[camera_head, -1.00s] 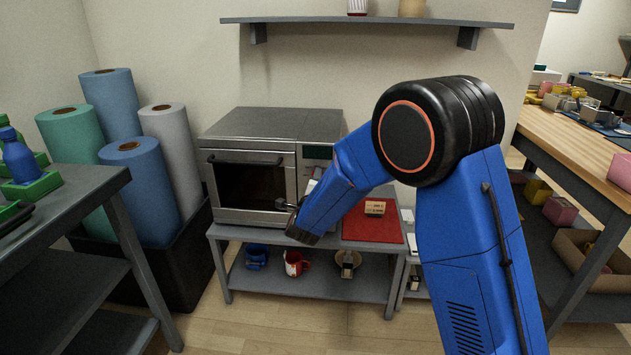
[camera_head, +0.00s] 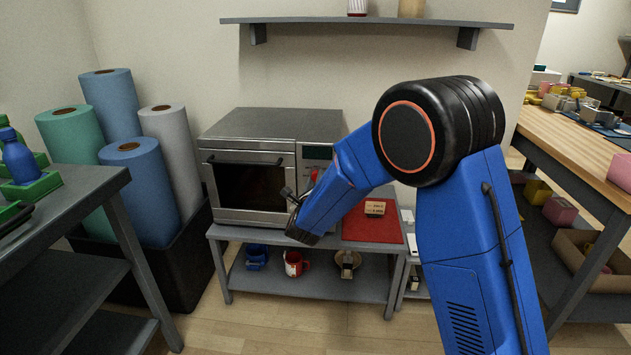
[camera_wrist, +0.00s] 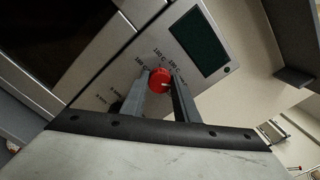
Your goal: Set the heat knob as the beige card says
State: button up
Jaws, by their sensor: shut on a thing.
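The red heat knob (camera_wrist: 158,79) is on the oven's panel in the wrist view, with a pale mark at its lower right edge. My gripper (camera_wrist: 160,83) is shut on it, one finger on each side. In the head view the knob (camera_head: 313,174) shows as a red spot on the silver oven (camera_head: 272,124), beside my gripper (camera_head: 289,196). The beige card (camera_head: 375,208) is on the red mat (camera_head: 372,231), right of the oven; its print is too small to read.
A dark display (camera_wrist: 195,42) is above the red knob.

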jog(key=shift+f, duration=0.15)
jog(key=o, duration=1.1)
jog(key=shift+c, duration=0.2)
jog(key=shift+s, duration=0.1)
jog(key=s, duration=1.7)
jog(key=shift+s+a, duration=0.15)
jog(key=shift+a, duration=0.1)
